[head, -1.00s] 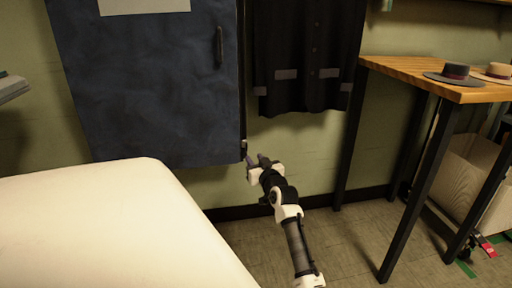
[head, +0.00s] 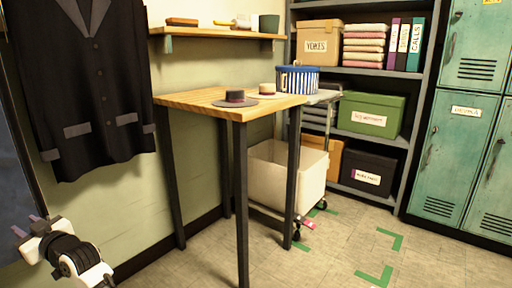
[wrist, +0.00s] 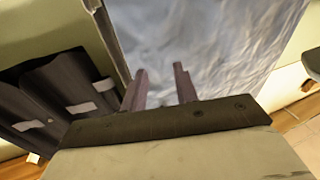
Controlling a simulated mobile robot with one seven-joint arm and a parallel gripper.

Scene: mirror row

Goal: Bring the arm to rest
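My gripper (head: 26,224) is at the lower left edge of the head view, below and left of the dark hanging jacket. Its two purplish fingers stand apart, with nothing between them in the wrist view (wrist: 160,70). Beyond the fingers in the wrist view is a mottled grey-blue panel (wrist: 205,35), close to the cabinet door's look. Part of my arm (head: 75,258) shows behind the gripper; the rest is out of frame.
The dark jacket (head: 85,80) hangs on the wall. A tall wooden-topped table (head: 190,100) carries two hats. A white bin (head: 275,175) stands behind its legs. Shelves (head: 375,72) and green lockers (head: 460,140) line the right. Floor in front, with green tape marks (head: 375,276), is clear.

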